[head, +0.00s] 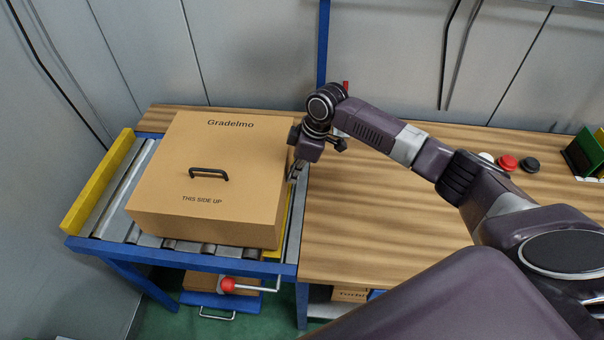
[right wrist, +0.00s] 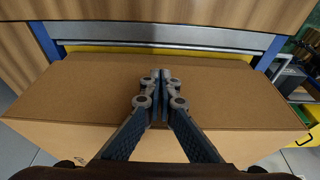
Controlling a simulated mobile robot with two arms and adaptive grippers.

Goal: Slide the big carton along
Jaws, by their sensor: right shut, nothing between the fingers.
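The big carton (head: 200,145) is a closed tan box marked "Gradelmo" and "THIS SIDE UP", with a dark handle on top. It sits upright on the roller conveyor (head: 145,240) at the left. My right gripper (head: 293,177) is at the carton's right side, fingers pointing down and shut with nothing between them. In the right wrist view the closed fingertips (right wrist: 160,75) lie in front of the carton's brown face (right wrist: 90,90); whether they touch it I cannot tell. My left gripper is not in view.
A yellow rail (head: 98,185) runs along the conveyor's left side. A wooden bench (head: 390,225) adjoins on the right, mostly clear. Red and black buttons (head: 508,162) stand at its back right, near a green bin (head: 585,152).

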